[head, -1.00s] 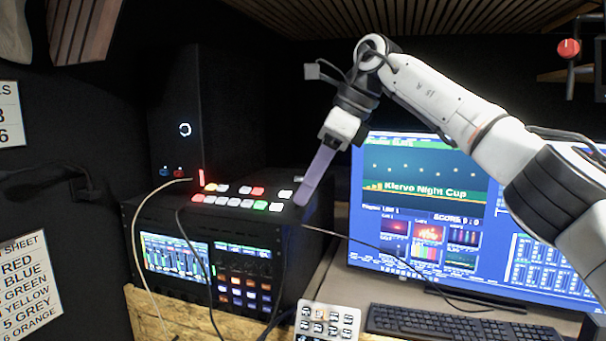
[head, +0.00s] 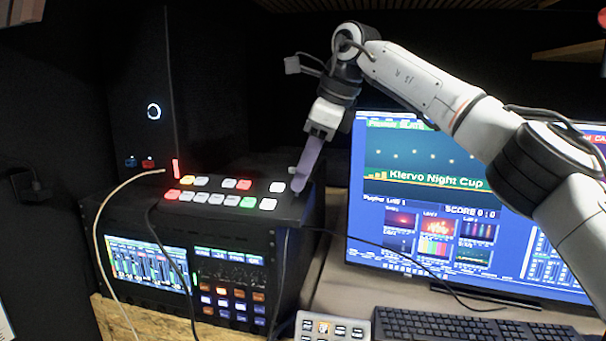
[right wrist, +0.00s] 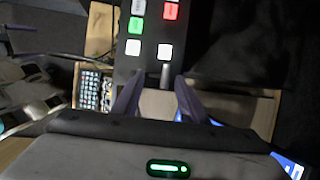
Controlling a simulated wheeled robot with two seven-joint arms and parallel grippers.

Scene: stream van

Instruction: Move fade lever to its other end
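The switcher panel (head: 235,211) with its lit buttons sits on top of the black rack unit at the left. The fade lever (right wrist: 166,74) shows in the right wrist view as a short grey stub just below a white button. In the head view I cannot make it out clearly by the purple fingers. My right gripper (head: 297,188) reaches down at the panel's right end, beside the white buttons. In the right wrist view its two fingers (right wrist: 158,92) are apart, with the lever between and slightly beyond them; contact is not clear. My left gripper is not in view.
A monitor (head: 425,175) stands right of the rack unit (head: 285,265). A keyboard (head: 440,327) and a small keypad (head: 330,326) lie in front. A pale cable (head: 98,235) and a dark cable (head: 182,265) hang over the rack's front.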

